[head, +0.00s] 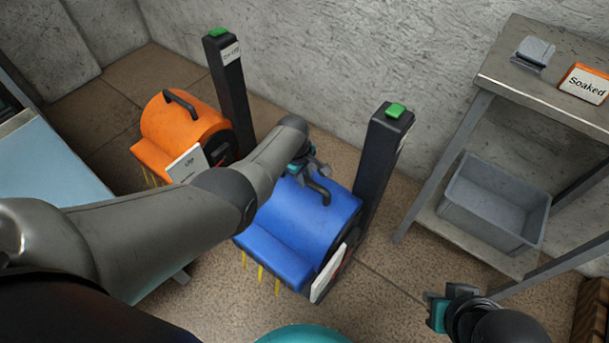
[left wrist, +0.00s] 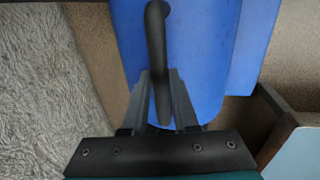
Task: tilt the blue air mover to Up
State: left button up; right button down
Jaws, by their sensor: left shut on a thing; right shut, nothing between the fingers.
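The blue air mover (head: 300,228) stands on the floor in the middle of the head view, beside a black post with a green top (head: 384,150). A black curved handle (head: 320,192) is on its top. My left gripper (head: 310,172) is at this handle, and in the left wrist view the fingers (left wrist: 160,100) are shut on the handle (left wrist: 157,40). The blue housing (left wrist: 205,50) fills the middle of that view. My left arm covers part of the air mover's left side. My right gripper (head: 437,308) is shut and empty at the lower right, apart from the air mover.
An orange air mover (head: 180,125) with its own black post (head: 230,85) stands at the left. A metal shelf (head: 535,85) at the right holds a "Soaked" sign (head: 585,84) and a grey bin (head: 495,205). A light blue surface (head: 45,165) is at far left.

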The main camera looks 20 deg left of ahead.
pick_arm(q)
grip_shut()
dwell(0.8)
jog(key=shift+w, duration=0.1)
pick_arm(e)
jog(key=shift+w, duration=0.1)
